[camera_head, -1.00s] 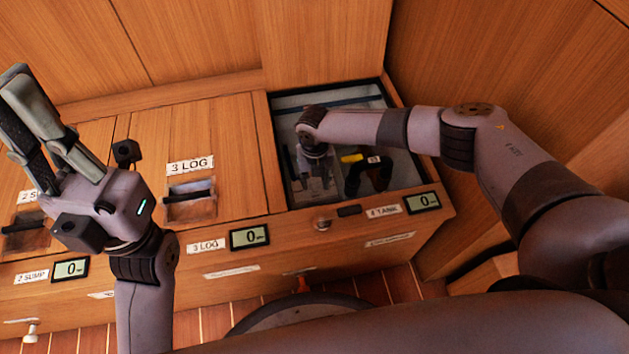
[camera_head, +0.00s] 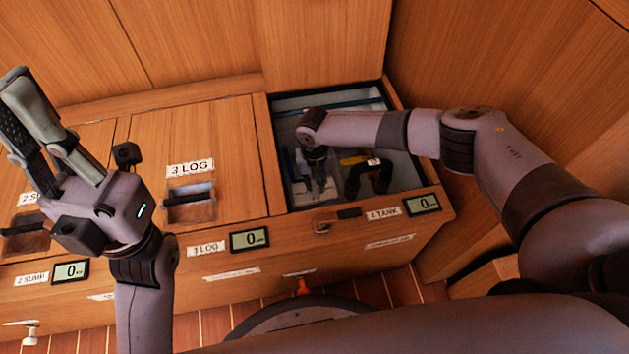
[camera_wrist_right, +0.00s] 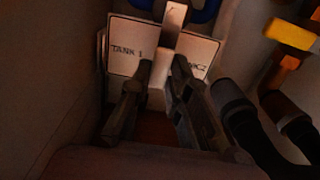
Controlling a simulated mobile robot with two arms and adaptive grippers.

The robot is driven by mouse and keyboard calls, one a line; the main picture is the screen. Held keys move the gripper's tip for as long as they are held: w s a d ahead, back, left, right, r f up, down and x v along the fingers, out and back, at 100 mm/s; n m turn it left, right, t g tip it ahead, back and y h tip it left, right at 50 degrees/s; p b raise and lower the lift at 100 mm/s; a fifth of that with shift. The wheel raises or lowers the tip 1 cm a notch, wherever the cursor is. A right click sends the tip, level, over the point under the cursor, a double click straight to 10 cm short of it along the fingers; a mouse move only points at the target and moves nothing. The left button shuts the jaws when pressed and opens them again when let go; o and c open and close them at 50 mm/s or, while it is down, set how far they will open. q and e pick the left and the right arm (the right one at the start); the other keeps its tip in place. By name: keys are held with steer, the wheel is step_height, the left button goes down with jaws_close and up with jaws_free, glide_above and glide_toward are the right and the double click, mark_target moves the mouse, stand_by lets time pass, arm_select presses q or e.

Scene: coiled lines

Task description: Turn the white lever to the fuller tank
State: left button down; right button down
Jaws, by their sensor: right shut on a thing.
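The white lever (camera_wrist_right: 174,22) shows in the right wrist view, in front of white plates. The left plate (camera_wrist_right: 124,50) reads "TANK 1"; the right plate (camera_wrist_right: 204,50) is partly hidden by a finger, and its label ends in 2. My right gripper (camera_wrist_right: 160,72) points down in the open compartment and is shut on the white lever. In the head view, the right gripper (camera_head: 319,180) is small and dark, and the lever cannot be made out. My left gripper (camera_head: 15,90) is raised at the left, empty, its fingers apart. No tank level is readable.
A black hose with a yellow band (camera_head: 353,160) stands close right of the right gripper. The compartment's wooden rim (camera_head: 262,150) surrounds it closely. Displays reading 0 (camera_head: 250,240) line the front edge. Closed wooden lids lie to the left.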

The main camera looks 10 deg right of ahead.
stand_by(0.3)
steer(key=shift+a+r+m+p, duration=0.1)
steer(key=shift+a+m+p, duration=0.45)
steer(key=shift+m, duration=0.45)
steer(key=m, duration=0.1)
steer(key=a+m, duration=0.1)
steer(key=shift+w+m+p, duration=0.2)
steer(key=shift+m+p, duration=0.1)
steer(key=c, duration=1.5)
jaws_free()
step_height(320, 180, up, 12)
steer(key=shift+f, duration=0.1)
